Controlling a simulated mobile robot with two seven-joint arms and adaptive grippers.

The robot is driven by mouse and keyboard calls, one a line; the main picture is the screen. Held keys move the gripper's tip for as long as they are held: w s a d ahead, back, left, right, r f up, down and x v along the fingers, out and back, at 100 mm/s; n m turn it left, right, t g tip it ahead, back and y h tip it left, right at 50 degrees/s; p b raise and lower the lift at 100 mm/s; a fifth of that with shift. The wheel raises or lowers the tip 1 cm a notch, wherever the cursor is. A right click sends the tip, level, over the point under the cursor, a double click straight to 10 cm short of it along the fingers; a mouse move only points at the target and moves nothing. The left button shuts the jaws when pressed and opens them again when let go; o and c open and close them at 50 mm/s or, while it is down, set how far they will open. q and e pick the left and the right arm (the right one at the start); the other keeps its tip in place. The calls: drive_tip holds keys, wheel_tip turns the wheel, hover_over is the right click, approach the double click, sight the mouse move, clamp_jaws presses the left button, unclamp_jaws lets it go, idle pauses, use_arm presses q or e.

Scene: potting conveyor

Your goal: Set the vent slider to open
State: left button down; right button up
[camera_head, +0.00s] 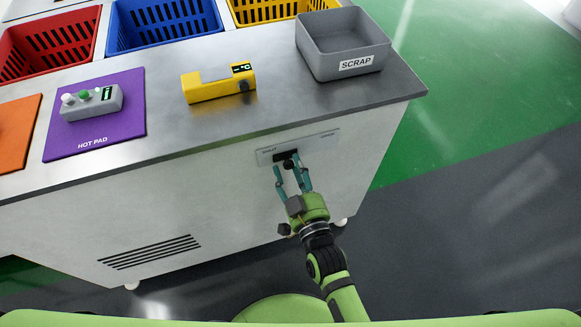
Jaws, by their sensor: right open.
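The vent slider (289,163) is a small dark knob on a pale plate (318,142) set in the front of the white cabinet. The plate has small lettering at both ends, too small to read surely. The knob shows near the middle of the plate over a dark slot. My right gripper (291,172) is at the plate, its two teal fingers apart on either side of the knob. Whether the fingers touch the knob cannot be told. My left gripper is not in view.
The steel worktop (290,105) overhangs the plate. On it are a grey SCRAP bin (345,65), a yellow device (215,90) and a purple HOT PAD mat (127,112) with a grey button box (92,102). Red, blue and yellow baskets stand behind. Dark floor (450,230) is clear at right.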

drive_tip(key=shift+w+a, duration=0.15)
drive_tip(key=shift+w, duration=0.35)
clamp_jaws()
drive_tip(key=shift+d+r, duration=0.1)
drive_tip(key=shift+d, duration=0.2)
drive_tip(key=d, duration=0.2)
drive_tip(key=w+d+p, duration=0.1)
drive_tip(key=d, duration=0.1)
drive_tip(key=w+d+p, duration=0.1)
drive_tip(key=d, duration=0.1)
drive_tip(key=shift+w, duration=0.1)
drive_tip(key=shift+w+d, duration=0.1)
drive_tip(key=shift+d, duration=0.15)
drive_tip(key=shift+r, duration=0.1)
